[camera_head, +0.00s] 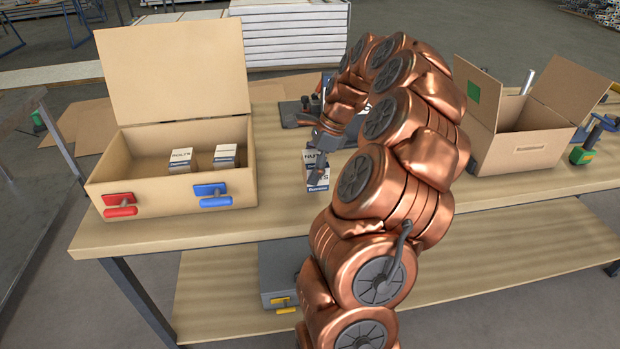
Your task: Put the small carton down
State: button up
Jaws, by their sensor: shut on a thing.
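A small carton (318,184) with a white and dark label shows in the head view, left of my copper arm near the middle of the bench. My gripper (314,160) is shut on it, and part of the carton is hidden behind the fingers. The carton looks upright and low over the bench top or on it; I cannot tell whether its bottom touches. Two similar cartons, one on the left (181,160) and one on the right (226,156), stand inside the open wooden box (160,185) at the left.
The wooden box has a raised lid (172,68) and red (120,205) and blue (212,196) handles in front. An open cardboard box (520,145) stands at the right. Tools (590,140) lie at the far right. Bench top (275,205) between wooden box and carton is clear.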

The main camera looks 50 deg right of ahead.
jog(key=shift+f+p, duration=0.3)
jog(key=shift+f, duration=1.65)
jog(key=shift+f, duration=0.1)
jog(key=o, duration=1.2)
jog(key=b+v, duration=0.2)
jog(key=v, duration=1)
